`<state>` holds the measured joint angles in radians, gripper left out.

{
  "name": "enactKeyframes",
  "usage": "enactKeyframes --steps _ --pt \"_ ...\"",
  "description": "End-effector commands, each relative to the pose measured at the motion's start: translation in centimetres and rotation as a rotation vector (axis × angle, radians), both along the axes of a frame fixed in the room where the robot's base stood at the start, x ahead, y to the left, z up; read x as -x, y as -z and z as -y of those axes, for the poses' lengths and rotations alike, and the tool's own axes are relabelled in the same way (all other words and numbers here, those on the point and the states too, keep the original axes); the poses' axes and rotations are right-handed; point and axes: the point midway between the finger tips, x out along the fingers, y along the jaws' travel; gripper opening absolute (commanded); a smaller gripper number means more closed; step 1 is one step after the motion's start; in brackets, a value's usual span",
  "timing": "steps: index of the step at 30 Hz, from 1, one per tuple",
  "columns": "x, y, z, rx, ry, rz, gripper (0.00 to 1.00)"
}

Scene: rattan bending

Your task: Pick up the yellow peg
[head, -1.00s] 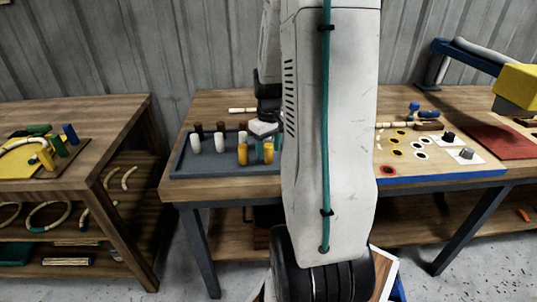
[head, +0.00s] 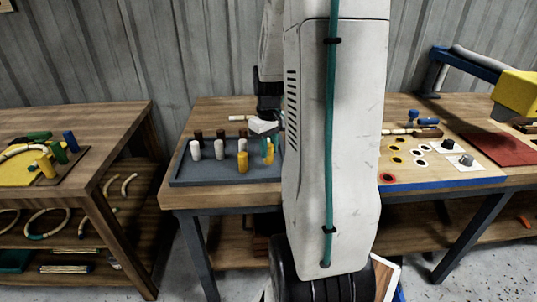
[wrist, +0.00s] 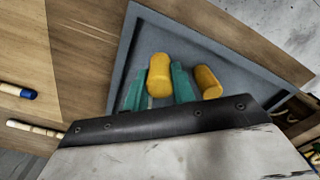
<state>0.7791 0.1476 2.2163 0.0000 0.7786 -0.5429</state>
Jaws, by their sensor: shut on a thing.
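My gripper (head: 267,143) is over the right part of the grey peg tray (head: 205,178) and is shut on a yellow peg (head: 269,154). In the wrist view the green fingers (wrist: 159,78) stand on both sides of this yellow peg (wrist: 159,70), which looks upright and slightly above the tray. A second yellow peg (head: 243,162) stands in the tray beside it; it also shows to the right of the fingers in the wrist view (wrist: 207,82). My arm hides the tray's right end in the head view.
White pegs (head: 195,150) and dark brown pegs (head: 220,133) stand in the tray to the left of my gripper. A board with ringed holes (head: 400,160) and a red mat (head: 495,145) lie to the right. Another table (head: 95,175) with coloured pegs is at the left.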

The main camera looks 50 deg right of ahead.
Motion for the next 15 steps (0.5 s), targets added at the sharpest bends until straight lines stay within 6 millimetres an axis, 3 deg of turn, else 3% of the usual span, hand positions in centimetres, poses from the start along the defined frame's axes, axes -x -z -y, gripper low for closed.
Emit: enactKeyframes --steps 1,15 --pt "0.0 -1.0 0.1 0.004 0.001 0.003 0.04" --pt "12.0 -1.8 0.9 0.002 0.007 0.001 0.04"
